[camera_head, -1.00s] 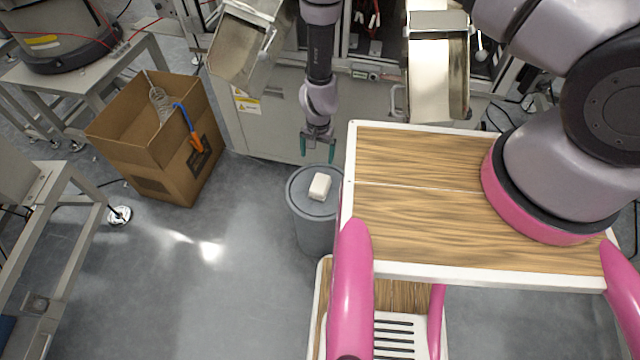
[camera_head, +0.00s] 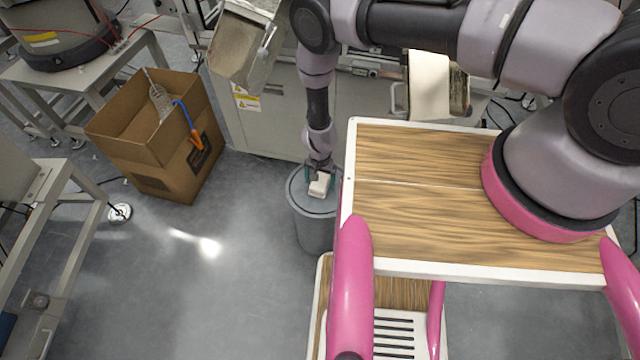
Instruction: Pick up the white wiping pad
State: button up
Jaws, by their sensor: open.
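The white wiping pad (camera_head: 319,188) is a small white block lying on the round grey lid of a bin (camera_head: 315,232). My gripper (camera_head: 320,183) points down at the pad, with its teal fingers open, one on each side of it. The fingers and wrist hide the far part of the pad. I cannot tell whether the fingers touch the pad.
My wood-topped cart (camera_head: 420,235) stands close to the right of the bin. A cardboard box (camera_head: 165,150) with a blue and orange tool (camera_head: 190,128) stands to the left. A grey machine cabinet (camera_head: 270,120) is behind. The floor left of the bin is clear.

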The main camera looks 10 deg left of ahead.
aim_at(320, 180)
jog(key=shift+f, duration=0.2)
jog(key=c, duration=1.3)
jog(key=shift+r, duration=0.15)
notch_tip(320, 180, up, 10)
jog(key=shift+f, duration=0.1)
